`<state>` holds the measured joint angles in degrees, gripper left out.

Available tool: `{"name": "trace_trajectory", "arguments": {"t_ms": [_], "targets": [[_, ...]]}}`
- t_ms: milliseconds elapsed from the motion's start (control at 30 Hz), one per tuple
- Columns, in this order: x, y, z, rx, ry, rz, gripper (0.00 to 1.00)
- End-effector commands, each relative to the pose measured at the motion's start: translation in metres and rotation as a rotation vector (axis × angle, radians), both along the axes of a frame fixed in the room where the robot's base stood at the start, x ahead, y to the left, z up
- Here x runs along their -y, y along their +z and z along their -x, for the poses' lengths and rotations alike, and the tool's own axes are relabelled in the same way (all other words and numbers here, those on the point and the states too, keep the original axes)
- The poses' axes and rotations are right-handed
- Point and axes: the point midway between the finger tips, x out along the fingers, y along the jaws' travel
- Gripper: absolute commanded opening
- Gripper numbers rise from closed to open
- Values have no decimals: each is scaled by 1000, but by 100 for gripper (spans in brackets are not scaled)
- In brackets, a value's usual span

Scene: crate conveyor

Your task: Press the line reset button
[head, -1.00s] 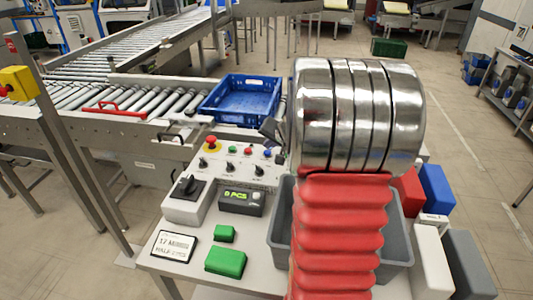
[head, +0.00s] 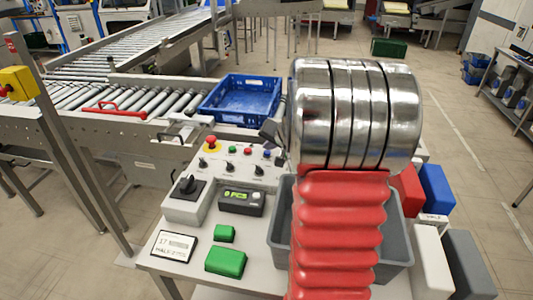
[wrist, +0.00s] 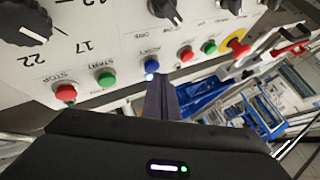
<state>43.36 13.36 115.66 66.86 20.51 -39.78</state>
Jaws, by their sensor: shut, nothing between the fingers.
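The grey control panel (head: 225,171) stands on the bench in the head view, with knobs and coloured buttons. A blue button (head: 267,153) is on its right part. In the wrist view the panel appears upside down. The blue button (wrist: 151,66) there has a small label that I cannot read surely. My gripper (wrist: 158,82) is shut and empty, its dark fingertips right at the blue button; I cannot tell whether they touch it. In the head view my gripper (head: 269,130) shows only partly beside my arm, which hides the panel's right end.
Near the blue button are a green START button (wrist: 105,78), a red STOP button (wrist: 65,92), another red button (wrist: 185,53) and a red-yellow emergency stop (wrist: 238,48). A blue crate (head: 213,114) sits on the conveyor behind. A grey bin (head: 279,240) is under my arm.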

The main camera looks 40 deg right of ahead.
Motion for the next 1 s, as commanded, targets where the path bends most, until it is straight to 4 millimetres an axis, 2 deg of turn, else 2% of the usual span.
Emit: {"name": "trace_trajectory", "arguments": {"t_ms": [1000], "targets": [[0,-9,0,0,0,-1,0]]}}
